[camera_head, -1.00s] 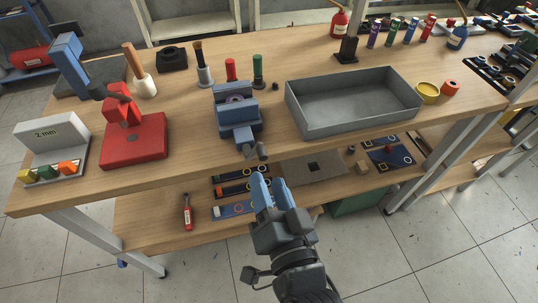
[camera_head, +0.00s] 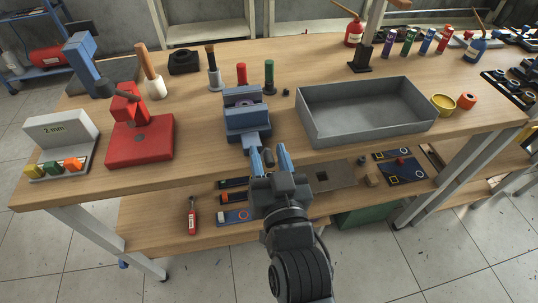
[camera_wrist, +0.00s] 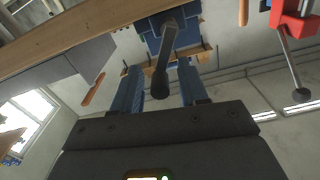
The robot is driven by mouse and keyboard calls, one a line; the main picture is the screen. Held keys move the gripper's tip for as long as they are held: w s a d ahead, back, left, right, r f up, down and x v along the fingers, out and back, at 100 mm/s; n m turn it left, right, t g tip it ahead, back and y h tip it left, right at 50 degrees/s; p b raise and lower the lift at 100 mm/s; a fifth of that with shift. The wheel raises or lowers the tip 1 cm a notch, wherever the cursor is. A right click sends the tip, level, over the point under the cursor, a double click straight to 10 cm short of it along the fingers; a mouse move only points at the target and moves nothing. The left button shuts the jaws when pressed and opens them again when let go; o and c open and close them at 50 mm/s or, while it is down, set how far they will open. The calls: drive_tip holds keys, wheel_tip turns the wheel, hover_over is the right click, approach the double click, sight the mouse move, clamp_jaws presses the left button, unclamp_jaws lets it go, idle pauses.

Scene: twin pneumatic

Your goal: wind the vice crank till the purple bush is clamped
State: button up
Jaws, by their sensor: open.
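The blue vice (camera_head: 246,122) stands at the front edge of the bench. A dull purple ring-shaped part, seemingly the purple bush (camera_head: 242,99), sits between its jaws; I cannot tell whether the jaws touch it. My gripper (camera_head: 269,155) is in front of the vice, just off the bench edge, with fingers open and empty. In the wrist view the dark crank (camera_wrist: 161,72) hangs from the vice (camera_wrist: 178,38), its knobbed end showing between my two spread fingers, with gaps on both sides. In the head view my fingers hide most of the crank.
A grey tray (camera_head: 366,130) stands right of the vice, and a red press (camera_head: 140,143) stands left. Red (camera_head: 241,74) and green (camera_head: 269,76) upright pieces stand behind it. A lower shelf (camera_head: 150,222) lies below my gripper.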

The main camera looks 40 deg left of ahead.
clamp_jaws()
drive_tip(key=shift+s+a+r+n, duration=0.1)
drive_tip(key=shift+s+a+n, duration=0.1)
drive_tip(key=shift+n, duration=0.55)
drive_tip(key=shift+s+a+r+n, duration=0.1)
drive_tip(key=shift+a+n, duration=0.05)
drive_tip(key=shift+n, duration=0.6)
unclamp_jaws()
drive_tip(key=v, duration=0.8)
drive_tip(key=shift+b, duration=0.45)
